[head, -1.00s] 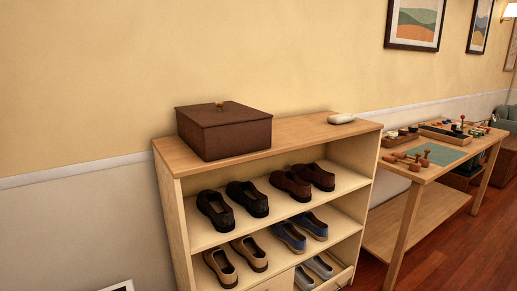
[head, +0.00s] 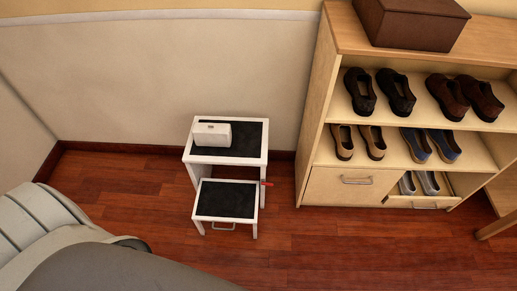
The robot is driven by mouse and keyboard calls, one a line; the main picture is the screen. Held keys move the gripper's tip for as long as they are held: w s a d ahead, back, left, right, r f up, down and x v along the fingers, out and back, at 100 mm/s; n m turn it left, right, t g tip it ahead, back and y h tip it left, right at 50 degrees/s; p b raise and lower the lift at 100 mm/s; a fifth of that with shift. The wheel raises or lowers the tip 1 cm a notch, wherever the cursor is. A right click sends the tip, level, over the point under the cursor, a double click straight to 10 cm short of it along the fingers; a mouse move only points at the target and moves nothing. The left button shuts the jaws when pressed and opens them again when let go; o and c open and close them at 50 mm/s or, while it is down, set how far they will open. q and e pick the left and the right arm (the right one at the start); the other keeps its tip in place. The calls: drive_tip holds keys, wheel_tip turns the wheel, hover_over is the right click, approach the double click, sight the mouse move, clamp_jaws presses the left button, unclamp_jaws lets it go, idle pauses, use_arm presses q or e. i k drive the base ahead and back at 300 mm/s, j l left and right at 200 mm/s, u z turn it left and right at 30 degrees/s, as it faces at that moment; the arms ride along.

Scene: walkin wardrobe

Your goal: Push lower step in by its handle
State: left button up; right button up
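The lower step (head: 226,199) is a white frame with a black tread, pulled out in front of the taller upper step (head: 247,140) of a small step stool. Its handle (head: 223,227) is a thin grey bar at the front, below the tread. A small white box-like object (head: 212,134) sits on the upper step. Neither gripper shows in the head view. A grey part of my own body fills the lower left corner and stays apart from the stool in the picture.
A shoe cabinet (head: 330,138) stands right of the stool, with shoes on its shelves and a brown box (head: 410,22) on top. Its lower right drawer or flap (head: 425,202) is partly open. Wooden floor (head: 330,250) in front is clear. A wall stands behind.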

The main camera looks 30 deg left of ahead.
sight(234, 201)
drive_tip(key=u, duration=0.7)
drive_tip(key=k+j, duration=0.8)
